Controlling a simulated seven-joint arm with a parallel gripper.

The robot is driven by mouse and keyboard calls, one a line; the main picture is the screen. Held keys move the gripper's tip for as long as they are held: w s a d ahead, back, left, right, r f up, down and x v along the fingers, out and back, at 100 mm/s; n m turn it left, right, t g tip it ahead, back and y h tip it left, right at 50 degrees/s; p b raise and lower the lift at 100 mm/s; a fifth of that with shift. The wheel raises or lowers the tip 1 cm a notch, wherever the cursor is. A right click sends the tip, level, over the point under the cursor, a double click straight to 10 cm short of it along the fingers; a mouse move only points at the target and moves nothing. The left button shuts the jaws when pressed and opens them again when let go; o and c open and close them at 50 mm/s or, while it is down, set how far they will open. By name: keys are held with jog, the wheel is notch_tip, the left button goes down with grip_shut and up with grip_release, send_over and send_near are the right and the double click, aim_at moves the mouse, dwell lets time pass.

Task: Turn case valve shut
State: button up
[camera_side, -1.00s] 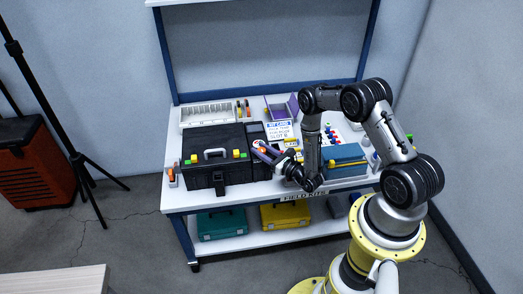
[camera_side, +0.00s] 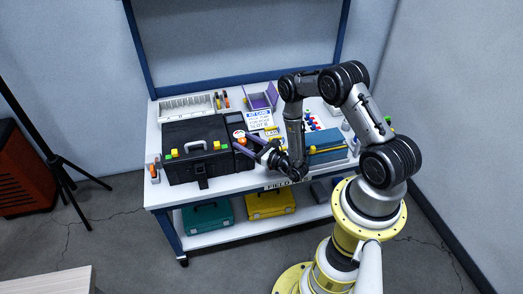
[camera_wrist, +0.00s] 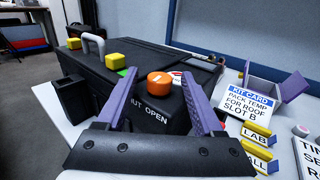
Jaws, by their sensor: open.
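The black case (camera_side: 196,158) stands on the left part of the bench. In the wrist view the case (camera_wrist: 135,62) fills the middle. Its orange valve knob (camera_wrist: 160,84) sits on a black block marked OPEN, with another word partly hidden by my left finger. A pale mark shows at the knob's right edge. My gripper (camera_wrist: 160,78) is open, with one purple finger on each side of the knob and visible gaps between. In the side view my gripper (camera_side: 245,142) is at the case's right end. Whether the fingertips reach down to the knob's height is unclear.
A kit card (camera_wrist: 248,102) and yellow-edged LAB label (camera_wrist: 256,133) stand right of the case. A purple bin (camera_side: 262,97) and white rack (camera_side: 187,107) are behind. A blue and yellow box (camera_side: 326,148) sits under my arm. The case handle (camera_wrist: 94,45) stands up to the left.

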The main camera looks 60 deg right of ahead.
jog(key=s+a, duration=0.1)
jog(key=s, duration=1.1)
jog(key=shift+a, duration=0.4)
